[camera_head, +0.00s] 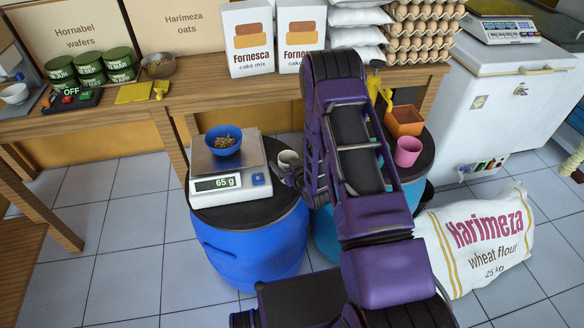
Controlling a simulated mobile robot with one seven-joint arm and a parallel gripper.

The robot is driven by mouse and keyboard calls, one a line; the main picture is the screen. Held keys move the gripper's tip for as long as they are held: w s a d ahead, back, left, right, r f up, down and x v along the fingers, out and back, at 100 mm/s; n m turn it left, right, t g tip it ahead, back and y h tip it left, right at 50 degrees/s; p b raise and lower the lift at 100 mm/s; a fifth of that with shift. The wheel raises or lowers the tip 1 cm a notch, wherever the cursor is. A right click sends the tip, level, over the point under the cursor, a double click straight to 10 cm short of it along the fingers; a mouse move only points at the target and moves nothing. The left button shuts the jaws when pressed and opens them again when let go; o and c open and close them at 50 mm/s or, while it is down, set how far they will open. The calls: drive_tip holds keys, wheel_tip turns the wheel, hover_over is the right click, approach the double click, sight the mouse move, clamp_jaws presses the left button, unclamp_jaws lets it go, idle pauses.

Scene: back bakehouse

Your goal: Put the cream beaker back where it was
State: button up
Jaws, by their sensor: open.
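The cream beaker (288,159) is on the dark lid of the left blue barrel, close to the right side of the scale. Its right part is hidden by my purple arm. My gripper (292,177) is low beside the beaker, largely hidden behind my arm links, and is open. I cannot tell whether its fingers are around the beaker or only next to it.
A scale (229,188) reading 65 g bears a blue bowl (223,139) with bits in it. A pink beaker (407,151) and an orange pot (404,121) stand on the right barrel. A flour sack (480,240) lies on the floor.

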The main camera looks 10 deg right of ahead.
drive_tip(key=v, duration=1.2)
drive_tip(key=shift+p, duration=0.4)
